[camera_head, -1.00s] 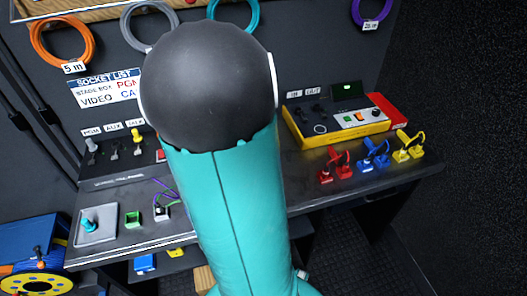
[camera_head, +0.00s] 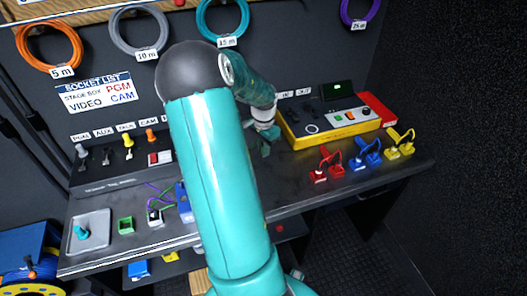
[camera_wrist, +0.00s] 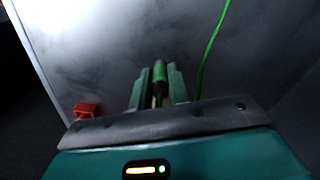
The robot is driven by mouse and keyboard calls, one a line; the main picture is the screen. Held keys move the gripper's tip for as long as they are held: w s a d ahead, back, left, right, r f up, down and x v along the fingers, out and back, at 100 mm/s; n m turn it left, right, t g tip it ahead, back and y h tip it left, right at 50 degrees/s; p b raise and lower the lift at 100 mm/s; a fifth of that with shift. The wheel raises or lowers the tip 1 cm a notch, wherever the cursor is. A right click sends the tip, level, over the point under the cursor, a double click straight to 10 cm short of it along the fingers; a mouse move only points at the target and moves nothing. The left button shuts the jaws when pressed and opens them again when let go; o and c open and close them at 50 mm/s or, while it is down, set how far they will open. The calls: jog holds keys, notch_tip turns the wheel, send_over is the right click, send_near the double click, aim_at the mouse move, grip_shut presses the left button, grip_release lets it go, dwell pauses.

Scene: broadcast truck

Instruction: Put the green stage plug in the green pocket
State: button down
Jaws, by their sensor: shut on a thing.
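The green stage plug (camera_wrist: 160,73) stands between the two fingers of my gripper (camera_wrist: 160,88) in the wrist view, and the gripper is shut on it. In the head view my gripper (camera_head: 266,146) is above the desk, left of the yellow-framed panel; the plug is too small to tell there. A green cable (camera_wrist: 214,45) runs upward to the right of the plug in the wrist view.
A grey tray (camera_head: 101,241) holding a teal knob-like piece lies left of the green pocket. A red box (camera_wrist: 86,110) shows in the wrist view.

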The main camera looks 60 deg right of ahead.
jog(key=shift+f, duration=1.1)
jog(key=shift+f, duration=0.15)
jog(key=c, duration=1.3)
grip_release()
notch_tip(320, 180, up, 12)
jog(key=shift+r, duration=0.2)
jog(key=shift+a, duration=0.1)
